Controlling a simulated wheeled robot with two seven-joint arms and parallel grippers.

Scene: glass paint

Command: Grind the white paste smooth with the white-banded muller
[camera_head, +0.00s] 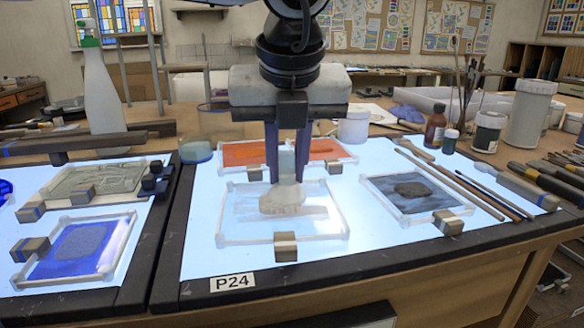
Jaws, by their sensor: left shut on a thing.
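My left gripper (288,165) comes down at the centre of the head view, fingers pointing down. It is shut on the grip of a pale muller (282,200), whose wide foot is over the white paste slab. The fingers partly cover the muller, so its band cannot be made out clearly. The clear, white-edged slab (238,230) lies on the lit table. Whitish paste (250,207) shows as a faint smear around the muller's foot. Whether the foot touches the slab is hard to tell. My right gripper is not in view.
A white-banded block (286,247) sits at the slab's front edge. An orange slab (240,153) lies behind, a dark grey slab (410,193) to the right, a blue slab (75,250) to the left.

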